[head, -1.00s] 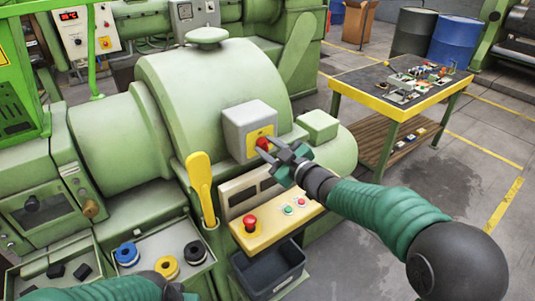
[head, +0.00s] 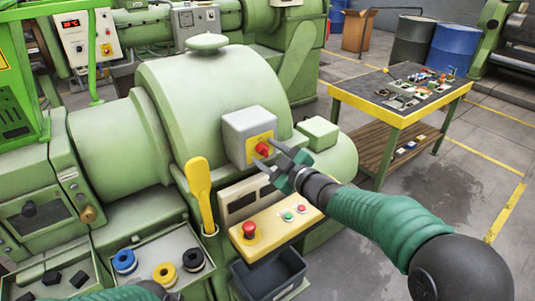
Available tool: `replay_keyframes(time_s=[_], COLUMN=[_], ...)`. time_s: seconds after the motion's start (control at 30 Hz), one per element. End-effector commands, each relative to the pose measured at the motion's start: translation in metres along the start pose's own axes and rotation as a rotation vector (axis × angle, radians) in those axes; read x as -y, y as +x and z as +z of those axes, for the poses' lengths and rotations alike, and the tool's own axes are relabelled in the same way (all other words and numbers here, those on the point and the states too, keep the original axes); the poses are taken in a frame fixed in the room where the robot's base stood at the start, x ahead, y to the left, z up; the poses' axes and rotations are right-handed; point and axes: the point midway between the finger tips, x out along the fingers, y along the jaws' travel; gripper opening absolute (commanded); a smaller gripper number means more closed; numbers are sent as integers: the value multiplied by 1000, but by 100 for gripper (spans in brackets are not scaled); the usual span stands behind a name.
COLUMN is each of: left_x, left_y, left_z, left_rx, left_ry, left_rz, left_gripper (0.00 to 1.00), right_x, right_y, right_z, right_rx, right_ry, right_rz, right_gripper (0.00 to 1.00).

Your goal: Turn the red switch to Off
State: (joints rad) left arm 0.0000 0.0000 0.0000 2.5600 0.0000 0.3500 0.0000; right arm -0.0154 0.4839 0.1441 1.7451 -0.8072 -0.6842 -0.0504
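The red switch (head: 262,149) sits on a yellow plate on the front of a grey box (head: 244,128), fixed to the green extruder (head: 205,85). Its knob looks tilted. Its Off and On marks are too small to read. My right gripper (head: 268,157) is in front of the switch, coming from the lower right. Its two fingers are spread apart, with the knob close by their tips and nothing seen held between them. I cannot tell whether a finger touches the knob. Of my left arm, only a part shows at the bottom left edge; its gripper is out of view.
Below the switch, a yellow panel (head: 272,227) carries a red mushroom button (head: 249,229) and small green and red buttons. A yellow lever (head: 197,184) stands to its left. A dark bin (head: 270,273) is underneath. A workbench (head: 385,112) with small parts stands right.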

Motion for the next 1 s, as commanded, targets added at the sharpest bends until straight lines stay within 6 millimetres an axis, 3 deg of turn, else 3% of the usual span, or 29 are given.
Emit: replay_keyframes(time_s=[0.2,0.33,0.8,1.0], left_x=[0,0,0,0], left_y=[0,1,4,3], left_z=[0,0,1,1], left_rx=[0,0,0,0], left_ry=[0,0,0,0], left_rz=[0,0,0,0], left_gripper=[36,36,36,36], right_x=[-1,-2,-2,0], right_y=[-1,-13,-139,-165], right_z=[-1,-1,1,1], right_rx=[-2,-2,0,0], right_ry=[0,-1,-1,1], right_rz=[3,4,4,1], right_gripper=[52,52,52,52])
